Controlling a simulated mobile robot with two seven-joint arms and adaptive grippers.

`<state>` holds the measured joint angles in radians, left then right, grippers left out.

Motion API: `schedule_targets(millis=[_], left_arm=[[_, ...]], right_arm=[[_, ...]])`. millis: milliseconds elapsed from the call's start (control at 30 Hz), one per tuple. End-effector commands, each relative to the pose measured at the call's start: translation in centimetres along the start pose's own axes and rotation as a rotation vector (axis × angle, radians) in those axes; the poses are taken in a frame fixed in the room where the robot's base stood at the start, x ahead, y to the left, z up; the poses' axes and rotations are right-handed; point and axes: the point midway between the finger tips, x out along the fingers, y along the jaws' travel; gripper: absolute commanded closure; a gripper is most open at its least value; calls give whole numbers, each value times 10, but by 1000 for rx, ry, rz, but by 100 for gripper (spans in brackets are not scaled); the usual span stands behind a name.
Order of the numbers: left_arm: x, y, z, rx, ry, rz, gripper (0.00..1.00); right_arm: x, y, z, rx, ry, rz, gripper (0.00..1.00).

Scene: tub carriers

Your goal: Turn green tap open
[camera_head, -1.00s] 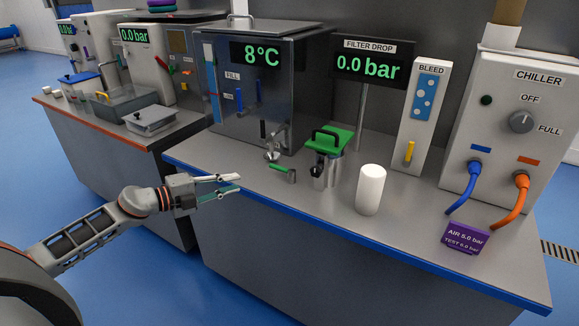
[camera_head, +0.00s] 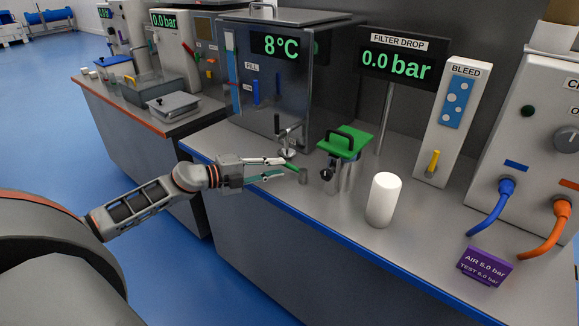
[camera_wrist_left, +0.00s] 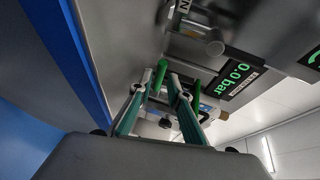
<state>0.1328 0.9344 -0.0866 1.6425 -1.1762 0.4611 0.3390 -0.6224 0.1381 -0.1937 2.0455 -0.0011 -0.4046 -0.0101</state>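The green tap (camera_head: 293,166) has a green lever and a short grey body, and stands near the front edge of the bench. My left gripper (camera_head: 277,167) is open, its two fingers pointing right at the lever, tips at its near end. In the left wrist view the green lever (camera_wrist_left: 160,74) shows between the tips of the open left gripper (camera_wrist_left: 157,88). I cannot tell whether either finger touches it. My right gripper is in neither view.
Right of the tap stand a metal filter housing (camera_head: 331,178) with a green lid (camera_head: 348,141) and a white cylinder (camera_head: 383,200). A dark tank (camera_head: 290,100) stands behind, with a spout above the tap.

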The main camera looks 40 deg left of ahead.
Motion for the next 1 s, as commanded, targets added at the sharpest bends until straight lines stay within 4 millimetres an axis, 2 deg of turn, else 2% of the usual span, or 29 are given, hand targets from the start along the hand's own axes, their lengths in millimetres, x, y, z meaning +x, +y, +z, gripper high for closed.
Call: schedule_targets(millis=[100,300,500,767,867,1000], left_arm=[[16,0,0,-1,0,-2,82],[37,0,0,-1,-1,-1,82],[46,0,0,-1,0,0,82],[47,0,0,0,0,0,82],[47,0,0,0,0,0,100],[46,0,0,-1,0,0,100]], right_arm=[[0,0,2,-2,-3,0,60],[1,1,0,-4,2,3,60],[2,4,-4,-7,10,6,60],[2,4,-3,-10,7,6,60],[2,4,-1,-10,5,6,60],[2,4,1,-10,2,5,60]])
